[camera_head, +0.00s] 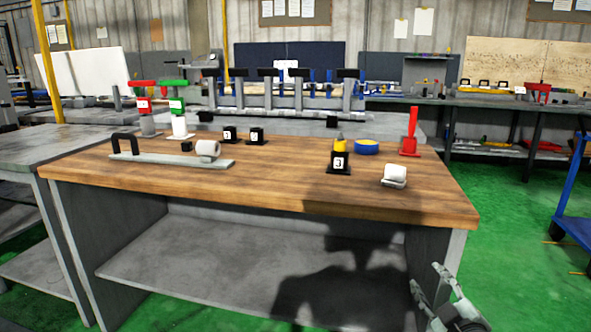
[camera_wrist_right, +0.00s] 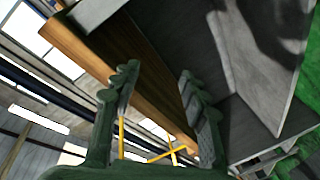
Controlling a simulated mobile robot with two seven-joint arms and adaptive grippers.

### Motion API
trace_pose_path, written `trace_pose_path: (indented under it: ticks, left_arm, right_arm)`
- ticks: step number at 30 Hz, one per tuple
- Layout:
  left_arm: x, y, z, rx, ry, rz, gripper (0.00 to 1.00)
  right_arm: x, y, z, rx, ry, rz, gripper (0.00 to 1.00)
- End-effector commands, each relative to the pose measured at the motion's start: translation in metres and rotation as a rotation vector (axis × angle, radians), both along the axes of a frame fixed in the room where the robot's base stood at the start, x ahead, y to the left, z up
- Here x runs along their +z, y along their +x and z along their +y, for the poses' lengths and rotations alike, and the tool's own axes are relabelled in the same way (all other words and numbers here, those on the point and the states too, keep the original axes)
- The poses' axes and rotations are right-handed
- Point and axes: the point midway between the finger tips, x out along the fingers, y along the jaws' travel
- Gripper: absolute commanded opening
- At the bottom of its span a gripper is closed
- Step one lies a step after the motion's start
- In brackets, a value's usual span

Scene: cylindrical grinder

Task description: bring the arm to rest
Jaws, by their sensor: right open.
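My right gripper (camera_head: 435,290) shows at the lower right of the head view, low in front of the workbench's right front corner. It is open and holds nothing. In the right wrist view its two fingers (camera_wrist_right: 160,95) stand apart with a clear gap, and the bench edge (camera_wrist_right: 75,50) lies beyond them. My left gripper is not in view. A shadow lies across the bench's front and lower shelf.
The wooden workbench (camera_head: 270,190) carries numbered black blocks (camera_head: 339,163), a grey plate with a handle (camera_head: 170,160), a blue ring (camera_head: 367,147), a red tool (camera_head: 409,135) and a white roll (camera_head: 395,174). A blue cart (camera_head: 575,225) stands at right. Green floor (camera_head: 510,240) between is clear.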

Motion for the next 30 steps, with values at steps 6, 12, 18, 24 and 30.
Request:
trace_pose_path:
  ticks: [6, 12, 18, 24, 30]
  left_arm:
    - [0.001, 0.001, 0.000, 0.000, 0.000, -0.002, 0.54]
    - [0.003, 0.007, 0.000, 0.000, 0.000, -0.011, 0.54]
    - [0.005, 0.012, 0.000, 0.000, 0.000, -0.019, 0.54]
    - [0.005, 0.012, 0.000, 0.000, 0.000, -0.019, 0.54]
    - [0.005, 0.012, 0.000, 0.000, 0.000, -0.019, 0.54]
  right_arm:
    - [-0.153, -0.077, -0.016, -0.211, 0.190, 0.416, 0.44]
    - [-0.263, -0.181, -0.007, -0.373, 0.323, 0.782, 0.44]
    - [-0.322, -0.275, 0.013, -0.481, 0.408, 1.058, 0.44]
    - [-0.335, -0.301, 0.019, -0.508, 0.426, 1.133, 0.44]
    - [-0.335, -0.301, 0.019, -0.508, 0.426, 1.133, 0.44]
